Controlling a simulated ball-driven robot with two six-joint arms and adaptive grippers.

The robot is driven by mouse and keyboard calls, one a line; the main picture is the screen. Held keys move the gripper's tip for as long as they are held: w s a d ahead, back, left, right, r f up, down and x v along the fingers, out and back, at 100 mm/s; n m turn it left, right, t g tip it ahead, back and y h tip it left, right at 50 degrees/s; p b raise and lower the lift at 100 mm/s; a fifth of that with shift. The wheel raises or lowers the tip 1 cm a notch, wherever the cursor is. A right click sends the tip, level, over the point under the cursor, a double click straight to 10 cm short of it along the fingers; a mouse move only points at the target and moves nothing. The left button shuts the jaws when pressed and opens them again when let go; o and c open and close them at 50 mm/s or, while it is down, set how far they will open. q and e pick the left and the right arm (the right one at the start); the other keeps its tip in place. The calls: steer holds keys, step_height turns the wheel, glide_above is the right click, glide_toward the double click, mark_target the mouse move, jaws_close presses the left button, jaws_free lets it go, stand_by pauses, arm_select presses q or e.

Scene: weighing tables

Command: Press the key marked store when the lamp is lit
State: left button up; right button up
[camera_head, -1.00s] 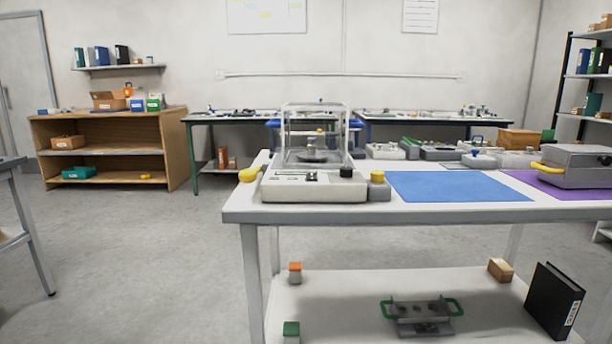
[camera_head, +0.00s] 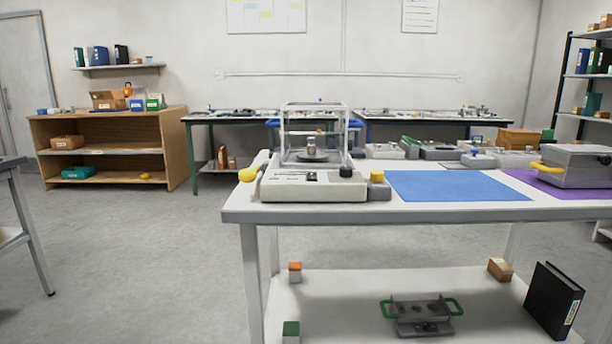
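A weighing balance (camera_head: 300,188) with a clear glass draft shield (camera_head: 317,122) stands at the left end of the white table. A small object sits on the round pan (camera_head: 312,156) inside the shield. The balance's front panel has a small dark display (camera_head: 312,177) and a black knob (camera_head: 346,172). A yellow knob (camera_head: 249,174) sticks out at its left side. A grey block with a yellow top (camera_head: 377,177) stands at its right side. Key markings are too small to read, and I cannot tell whether a lamp is lit. Neither gripper is in view.
A blue mat (camera_head: 458,187) lies right of the balance. A grey case with a yellow handle (camera_head: 575,166) stands on a purple mat (camera_head: 525,178). The lower shelf (camera_head: 345,285) holds a green-handled tray (camera_head: 424,312) and a black binder (camera_head: 553,301). Open floor lies to the left.

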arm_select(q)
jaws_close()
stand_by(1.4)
